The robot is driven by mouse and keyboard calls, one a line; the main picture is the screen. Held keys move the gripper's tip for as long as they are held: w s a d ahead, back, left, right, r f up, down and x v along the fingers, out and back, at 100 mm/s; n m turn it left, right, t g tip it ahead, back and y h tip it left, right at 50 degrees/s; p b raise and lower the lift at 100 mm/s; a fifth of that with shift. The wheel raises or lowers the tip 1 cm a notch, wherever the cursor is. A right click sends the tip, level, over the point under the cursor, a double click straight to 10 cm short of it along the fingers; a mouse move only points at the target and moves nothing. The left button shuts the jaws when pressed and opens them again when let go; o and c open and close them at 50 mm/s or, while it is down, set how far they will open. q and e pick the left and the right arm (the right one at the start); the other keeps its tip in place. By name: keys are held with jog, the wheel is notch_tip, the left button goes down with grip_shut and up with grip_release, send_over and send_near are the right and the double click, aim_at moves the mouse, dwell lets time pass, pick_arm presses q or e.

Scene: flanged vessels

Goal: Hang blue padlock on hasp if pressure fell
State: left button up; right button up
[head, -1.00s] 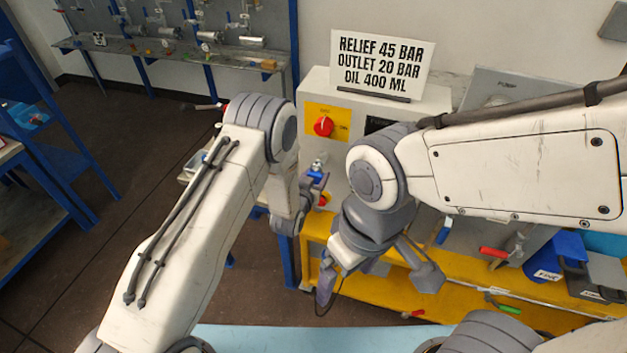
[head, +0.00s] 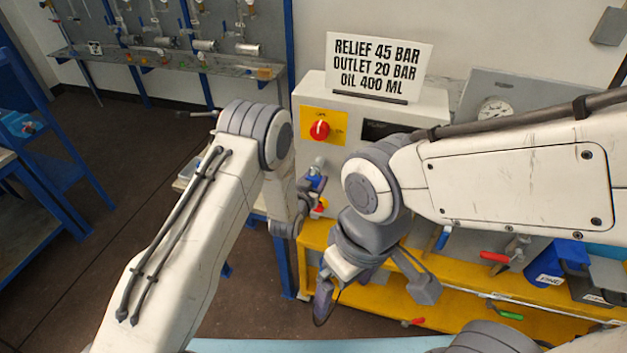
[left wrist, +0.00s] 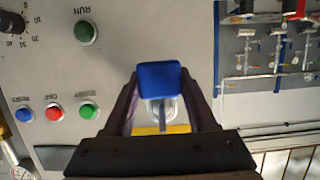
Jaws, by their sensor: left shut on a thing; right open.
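The blue padlock (head: 315,182) is in my left gripper (head: 313,188), in front of the pale cabinet. In the left wrist view the padlock's blue body (left wrist: 158,79) sits between both fingers, with grey metal behind it. A grey metal piece (head: 319,162) shows just above the padlock in the head view; I cannot tell if it is the shackle or the hasp, or whether they touch. A round pressure gauge (head: 495,110) is on the pump panel; its reading is too small to tell. My right gripper (head: 373,290) is open and empty, lower down.
A red rotary switch (head: 319,130) on a yellow plate is on the cabinet (head: 433,100). A sign (head: 378,66) on top reads relief 45 bar, outlet 20 bar, oil 400 ml. A yellow bench frame (head: 460,312) with red and green handles lies at the lower right.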

pick_arm(q)
jog(key=o, duration=1.4)
jog(key=shift+o, duration=0.2)
jog(key=shift+s, duration=0.25)
jog(key=b+v, duration=0.4)
jog(key=v, duration=0.6)
jog(key=shift+w, duration=0.15)
